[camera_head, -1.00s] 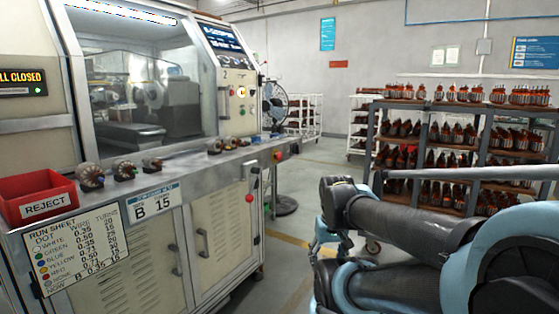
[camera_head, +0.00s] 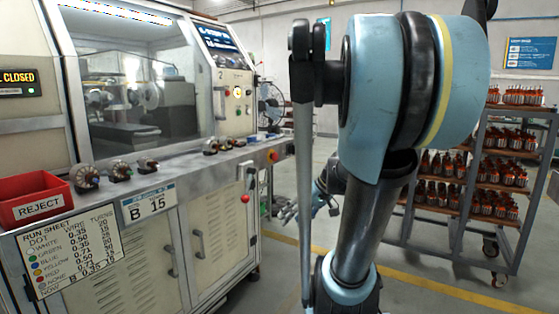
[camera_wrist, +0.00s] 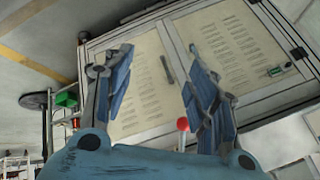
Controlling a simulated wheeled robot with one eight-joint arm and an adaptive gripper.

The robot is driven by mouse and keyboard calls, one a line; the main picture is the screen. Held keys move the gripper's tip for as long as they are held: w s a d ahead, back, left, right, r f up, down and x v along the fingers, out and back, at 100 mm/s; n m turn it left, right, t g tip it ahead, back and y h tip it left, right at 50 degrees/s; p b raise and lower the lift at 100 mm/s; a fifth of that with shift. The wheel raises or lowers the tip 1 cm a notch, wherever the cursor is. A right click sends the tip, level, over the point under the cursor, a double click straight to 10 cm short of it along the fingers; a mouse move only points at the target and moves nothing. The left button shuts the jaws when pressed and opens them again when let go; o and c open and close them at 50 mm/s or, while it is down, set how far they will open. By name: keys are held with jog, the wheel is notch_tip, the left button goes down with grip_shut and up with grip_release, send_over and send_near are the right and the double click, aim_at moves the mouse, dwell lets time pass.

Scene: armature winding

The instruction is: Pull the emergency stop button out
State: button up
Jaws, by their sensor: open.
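A red button (camera_head: 273,156) sits on the front corner of the machine's bench in the head view. A red ball-shaped knob (camera_head: 245,198) hangs lower, by the right cabinet door. A red ball (camera_wrist: 183,124) shows between my fingers in the wrist view; I cannot tell for certain which red part it is. My gripper (camera_head: 302,210) is open and empty, low and to the right of the cabinet in the head view. Its two blue fingers (camera_wrist: 160,85) spread in front of the cabinet doors in the wrist view, apart from them.
The machine cabinet (camera_head: 222,225) fills the left, with a red reject bin (camera_head: 35,200) and several armatures on its ledge. Shelves of armatures (camera_head: 480,160) stand at the right. The floor between is clear.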

jog(key=w+r+n+t+y, duration=0.1)
jog(key=w+r+n+y, duration=0.1)
jog(key=w+r, duration=0.35)
jog(key=n+t+y, duration=0.5)
jog(key=t+y, duration=0.1)
send_near(277, 156)
jog(key=x, duration=0.8)
jog(key=shift+w+a, duration=0.1)
jog(key=shift+a, duration=0.15)
